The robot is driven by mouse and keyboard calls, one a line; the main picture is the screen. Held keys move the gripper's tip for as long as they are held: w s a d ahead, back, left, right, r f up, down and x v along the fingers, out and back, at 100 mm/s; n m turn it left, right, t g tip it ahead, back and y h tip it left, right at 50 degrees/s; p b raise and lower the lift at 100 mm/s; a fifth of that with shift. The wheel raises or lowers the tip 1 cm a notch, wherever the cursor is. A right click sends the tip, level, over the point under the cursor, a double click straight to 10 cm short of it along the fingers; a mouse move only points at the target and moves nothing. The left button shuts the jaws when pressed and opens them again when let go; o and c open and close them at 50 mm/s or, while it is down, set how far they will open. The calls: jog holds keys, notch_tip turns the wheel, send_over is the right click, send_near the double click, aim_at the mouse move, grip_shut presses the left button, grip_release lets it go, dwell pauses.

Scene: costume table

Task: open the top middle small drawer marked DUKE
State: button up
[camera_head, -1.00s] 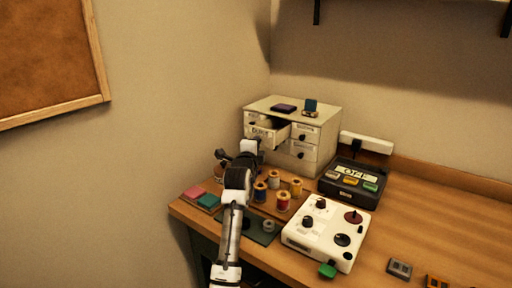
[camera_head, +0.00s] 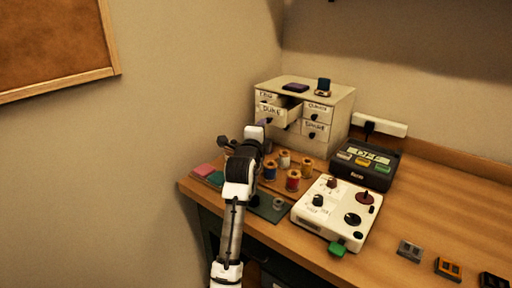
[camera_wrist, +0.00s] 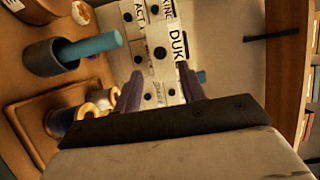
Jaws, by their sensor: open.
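The cream drawer cabinet (camera_head: 337,105) stands at the back of the table. Its small drawer marked DUKE (camera_head: 272,111) is pulled out, and its open top shows in the head view. The DUKE label (camera_wrist: 178,45) also shows in the wrist view, turned sideways. My gripper (camera_wrist: 160,82) is open and empty, its two fingers apart, with the drawer fronts beyond them. In the head view my gripper (camera_head: 260,128) is just in front of and below the DUKE drawer. The fingertips are hard to see there, and I cannot tell whether they touch the drawer.
Several thread spools (camera_head: 292,180) stand on a tray right of my arm. A white control box (camera_head: 332,208) and a black box with coloured buttons (camera_head: 366,163) are further right. In the wrist view a dark cup holds a teal rod (camera_wrist: 90,47). The wall is close on the left.

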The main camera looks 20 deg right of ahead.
jog(key=b+v, duration=0.1)
jog(key=v, duration=0.6)
jog(key=shift+b, duration=0.3)
jog(key=shift+s+a, duration=0.15)
